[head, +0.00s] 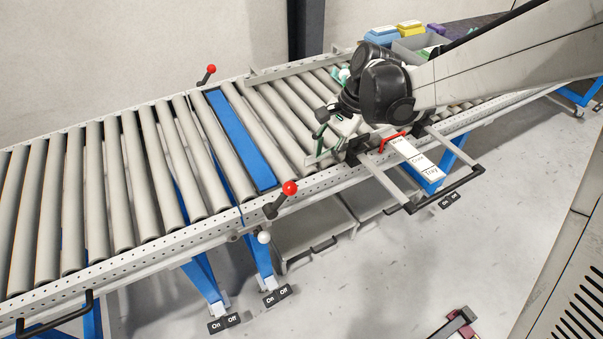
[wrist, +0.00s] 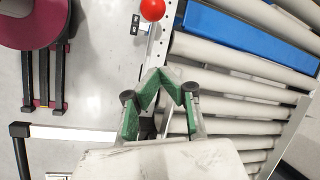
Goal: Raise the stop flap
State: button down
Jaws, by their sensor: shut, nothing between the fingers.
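The stop flap appears to be the long blue plate (head: 240,138) lying across the conveyor between the rollers, looking about level with them. Its blue surface also shows at the top of the wrist view (wrist: 245,32). A lever with a red ball knob (head: 290,188) stands at the near rail by the plate's near end; a red ball also shows at the top of the wrist view (wrist: 152,9). My gripper (head: 318,142), with green finger pads, is over the conveyor's near side, right of the plate. In the wrist view my gripper (wrist: 165,80) is shut and empty, apart from the red ball.
Another red-knobbed lever (head: 210,69) stands at the far rail. A labelled white tray (head: 415,157) and a black-handled frame (head: 445,193) jut from the near side, right of my gripper. On/Off pedals (head: 225,323) lie on the floor. Coloured bins (head: 382,36) stand at the back.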

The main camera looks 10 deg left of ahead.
aim_at(300, 186)
jog(key=b+x, duration=0.1)
jog(key=x, duration=0.8)
jog(key=shift+f, duration=0.25)
jog(key=shift+s+a+f+b, duration=0.2)
jog(key=shift+s+b, duration=0.05)
jog(key=shift+b, duration=0.05)
jog(key=s+r, duration=0.1)
jog(key=s+a+r, duration=0.1)
jog(key=s, duration=0.1)
jog(key=shift+r, duration=0.1)
jog(key=shift+d, duration=0.1)
